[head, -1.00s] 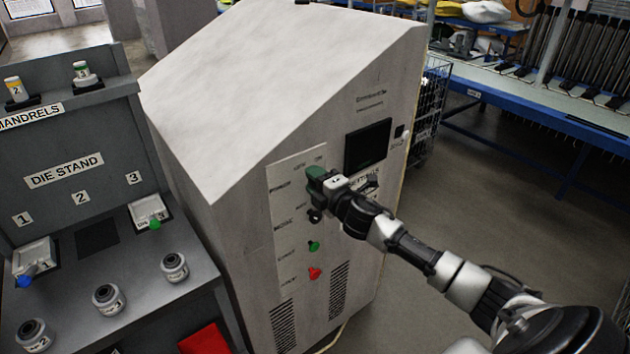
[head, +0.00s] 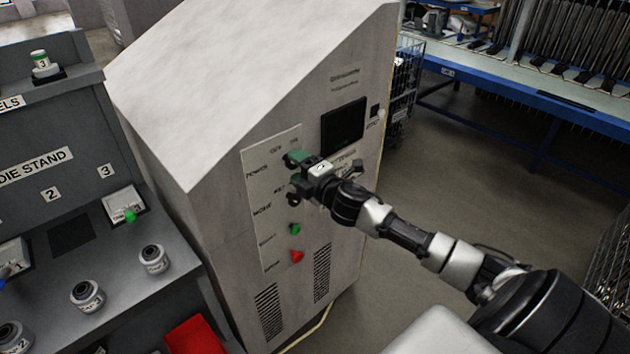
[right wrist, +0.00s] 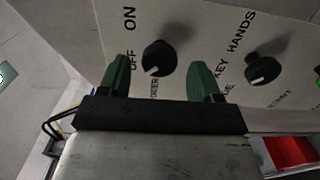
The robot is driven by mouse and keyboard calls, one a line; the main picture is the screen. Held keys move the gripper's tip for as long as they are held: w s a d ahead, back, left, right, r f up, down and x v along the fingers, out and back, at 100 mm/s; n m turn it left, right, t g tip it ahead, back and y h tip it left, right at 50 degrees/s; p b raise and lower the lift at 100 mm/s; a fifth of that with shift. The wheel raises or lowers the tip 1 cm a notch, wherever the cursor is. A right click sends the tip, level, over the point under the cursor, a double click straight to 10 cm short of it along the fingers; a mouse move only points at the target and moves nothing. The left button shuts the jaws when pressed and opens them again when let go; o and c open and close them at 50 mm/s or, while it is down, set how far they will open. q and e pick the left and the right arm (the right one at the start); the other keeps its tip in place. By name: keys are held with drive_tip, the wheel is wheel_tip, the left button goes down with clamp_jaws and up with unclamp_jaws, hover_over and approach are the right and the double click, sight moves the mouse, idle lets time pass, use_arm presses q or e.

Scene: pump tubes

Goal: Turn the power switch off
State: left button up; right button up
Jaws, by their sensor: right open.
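The power switch (right wrist: 160,58) is a round black knob on the machine's light label plate (head: 262,215). In the right wrist view it lies between the two green fingertips of my right gripper (right wrist: 160,76), which is open, with a gap on each side. The OFF and ON labels are at the knob's left; a small white mark shows on its lower edge. In the head view my right gripper (head: 294,171) is in front of the upper label plate and hides the power switch. Whether the fingers reach around the knob I cannot tell. My left gripper is not in view.
A second black knob (right wrist: 264,70) sits right of the power switch in the right wrist view. Below my gripper are a green button (head: 294,229) and a red button (head: 296,256). A dark screen (head: 343,128) is above. The die stand (head: 40,165) is at left.

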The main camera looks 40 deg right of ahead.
drive_tip(key=s+b, duration=0.1)
drive_tip(key=s, duration=0.7)
drive_tip(key=shift+d+b, duration=0.3)
drive_tip(key=shift+b, duration=0.05)
